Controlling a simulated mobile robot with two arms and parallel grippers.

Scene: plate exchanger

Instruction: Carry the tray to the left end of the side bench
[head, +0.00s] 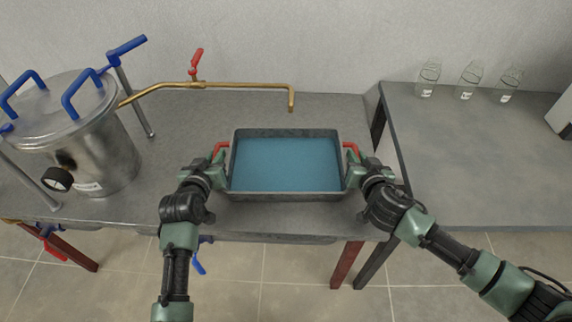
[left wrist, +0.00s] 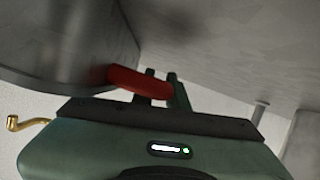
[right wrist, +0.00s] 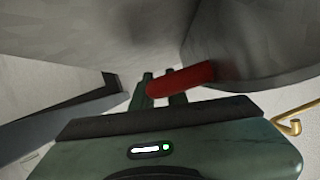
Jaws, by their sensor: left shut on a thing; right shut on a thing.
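The grey tray (head: 285,196) with blue liquid or a blue floor (head: 286,164) is in the middle of the head view, over the front part of the left bench. Whether it touches the bench top is hard to tell. It has a red handle at each side. My left gripper (head: 219,161) is shut on the left red handle, which also shows in the left wrist view (left wrist: 140,82). My right gripper (head: 352,161) is shut on the right red handle, seen in the right wrist view (right wrist: 182,79). The side bench (head: 470,150) stands to the right, its left end near the tray.
A steel vessel (head: 105,150) with blue handles and a gauge stands at the left. A brass pipe (head: 240,85) with a red valve handle (head: 196,62) reaches over the bench behind the tray. Several glass bottles (head: 467,80) stand at the side bench's back. Its left and front area is clear.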

